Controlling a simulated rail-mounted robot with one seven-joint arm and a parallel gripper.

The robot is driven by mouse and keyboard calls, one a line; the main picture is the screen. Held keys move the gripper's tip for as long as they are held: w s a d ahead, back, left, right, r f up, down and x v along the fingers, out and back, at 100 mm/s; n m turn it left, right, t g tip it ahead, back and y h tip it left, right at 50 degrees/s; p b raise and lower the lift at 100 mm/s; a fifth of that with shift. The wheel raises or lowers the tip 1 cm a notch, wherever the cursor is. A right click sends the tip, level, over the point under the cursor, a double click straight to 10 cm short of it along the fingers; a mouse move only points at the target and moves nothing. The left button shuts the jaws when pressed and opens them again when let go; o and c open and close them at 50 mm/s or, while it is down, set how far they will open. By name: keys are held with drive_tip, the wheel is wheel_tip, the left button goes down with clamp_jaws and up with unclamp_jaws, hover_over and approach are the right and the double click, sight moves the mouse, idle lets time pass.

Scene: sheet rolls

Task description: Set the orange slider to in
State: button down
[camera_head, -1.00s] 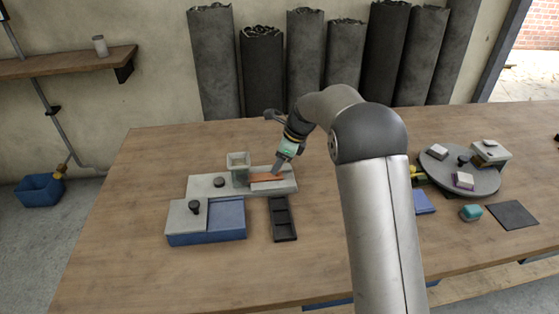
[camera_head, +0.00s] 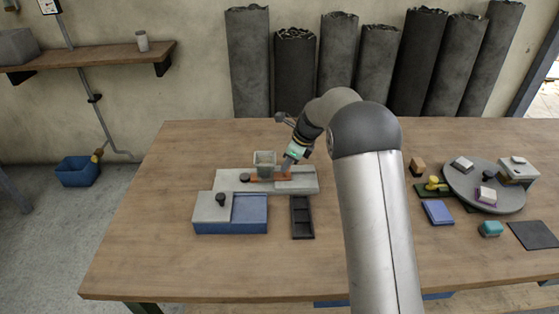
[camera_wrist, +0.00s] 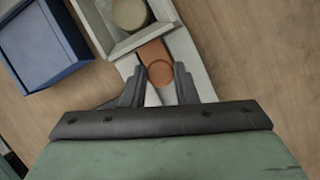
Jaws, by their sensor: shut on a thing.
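In the wrist view, the slider (camera_wrist: 152,51) has a round orange knob (camera_wrist: 160,73) between my two fingertips (camera_wrist: 160,71). The fingers are shut on that knob.
A blue box with a grey lid (camera_head: 249,213) stands at the fixture's front left. A round grey turntable (camera_head: 485,201) with small objects is at the right. The table's front left is clear.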

drive_tip(key=c, duration=1.1)
unclamp_jaws()
drive_tip(key=shift+a, duration=0.35)
drive_tip(key=shift+c, duration=0.2)
drive_tip(key=shift+d, duration=0.1)
drive_tip(key=shift+r, duration=0.2)
drive_tip(key=v, duration=1.7)
drive_tip(key=shift+s+d+r, duration=0.1)
